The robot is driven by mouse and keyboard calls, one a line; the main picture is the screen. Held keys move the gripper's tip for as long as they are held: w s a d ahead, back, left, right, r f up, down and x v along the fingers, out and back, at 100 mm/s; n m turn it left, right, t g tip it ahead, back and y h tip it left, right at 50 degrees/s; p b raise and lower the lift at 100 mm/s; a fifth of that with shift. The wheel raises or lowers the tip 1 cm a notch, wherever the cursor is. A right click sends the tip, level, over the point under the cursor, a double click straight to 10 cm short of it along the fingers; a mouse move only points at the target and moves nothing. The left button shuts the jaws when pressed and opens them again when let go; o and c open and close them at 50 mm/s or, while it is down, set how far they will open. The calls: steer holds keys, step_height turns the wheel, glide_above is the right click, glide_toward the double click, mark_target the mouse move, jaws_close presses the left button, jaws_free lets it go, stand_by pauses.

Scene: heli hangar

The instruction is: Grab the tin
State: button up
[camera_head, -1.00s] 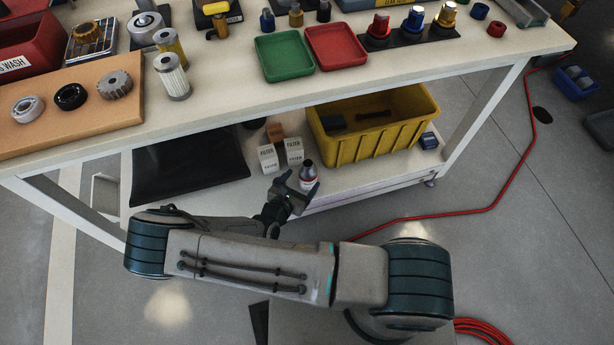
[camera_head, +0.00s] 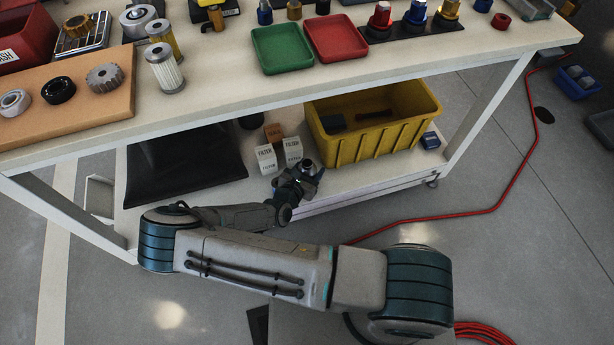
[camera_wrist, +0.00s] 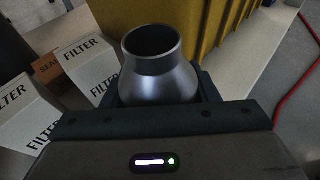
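The tin looks like a grey metallic bottle with a wide shoulder and a narrower dark neck. In the wrist view the tin (camera_wrist: 160,78) is between my fingers, upright in front of the palm. In the head view the tin's dark top (camera_head: 308,166) shows just above my gripper, at the front of the lower shelf. My gripper (camera_head: 303,178) hides most of its body. In the wrist view my gripper (camera_wrist: 160,92) has a finger close along each side of the tin. I cannot tell whether they press on it.
White filter boxes (camera_head: 266,158) stand just left of the tin, with a brown box (camera_head: 274,133) behind. A yellow crate (camera_head: 372,145) stands behind and right. The workbench top (camera_head: 210,105) overhangs the lower shelf (camera_head: 345,180). A red hose (camera_head: 480,212) lies on the floor.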

mark_target(311, 161)
steer(key=c, duration=0.6)
steer(key=shift+o, duration=0.2)
steer(key=shift+r, duration=0.15)
step_height(311, 161, up, 4)
steer(key=p, duration=0.5)
steer(key=shift+r, duration=0.2)
steer(key=s+d+r+p, duration=0.5)
steer(key=s+p, duration=0.5)
steer(key=p, duration=0.2)
steer(key=shift+d+r, duration=0.35)
steer(key=shift+r, duration=0.3)
